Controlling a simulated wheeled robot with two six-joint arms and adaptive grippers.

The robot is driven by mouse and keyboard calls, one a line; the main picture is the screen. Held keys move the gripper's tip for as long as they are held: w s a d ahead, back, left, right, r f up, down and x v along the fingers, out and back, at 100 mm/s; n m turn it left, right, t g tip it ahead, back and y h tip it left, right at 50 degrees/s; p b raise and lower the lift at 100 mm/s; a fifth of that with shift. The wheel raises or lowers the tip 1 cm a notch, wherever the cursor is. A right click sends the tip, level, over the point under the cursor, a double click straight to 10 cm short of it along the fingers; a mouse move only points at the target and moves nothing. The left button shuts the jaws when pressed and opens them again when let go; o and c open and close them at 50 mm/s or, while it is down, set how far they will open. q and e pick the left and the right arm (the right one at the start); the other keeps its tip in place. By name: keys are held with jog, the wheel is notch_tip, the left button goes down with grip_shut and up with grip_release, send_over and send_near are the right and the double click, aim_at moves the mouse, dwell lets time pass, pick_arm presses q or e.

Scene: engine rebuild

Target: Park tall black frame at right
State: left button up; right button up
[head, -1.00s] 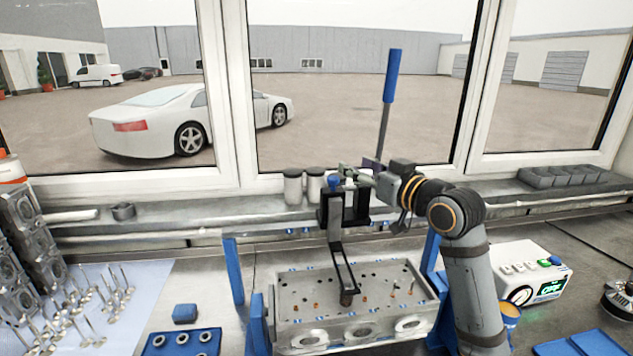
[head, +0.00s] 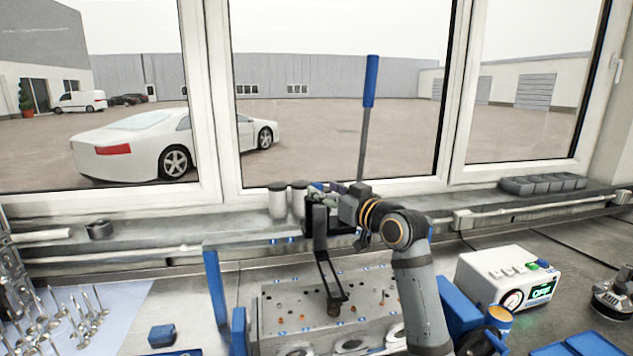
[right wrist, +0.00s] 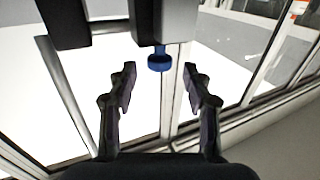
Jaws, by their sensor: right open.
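The tall black frame (head: 324,262) stands over the grey cylinder head, its slanted arm reaching down to a round foot on the head's top face. Its upper black block sits at the sill's height. My right gripper (head: 322,192) is at the top of the frame, with its arm coming in from the right. In the right wrist view the right gripper (right wrist: 160,85) is open, its fingers apart with nothing gripped. A blue knob (right wrist: 159,62) hangs beyond and between the fingertips, below a grey block. My left gripper is out of view.
The cylinder head (head: 285,325) sits between blue stand posts (head: 215,285). A white instrument box (head: 508,277) stands at right. Two canisters (head: 278,203) and a grey bin row (head: 543,184) stand on the sill. Some bench is clear around the box.

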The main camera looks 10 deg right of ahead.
aim_at(321, 188)
jog(key=shift+p+x, duration=0.5)
jog(key=shift+x, duration=1.7)
grip_shut()
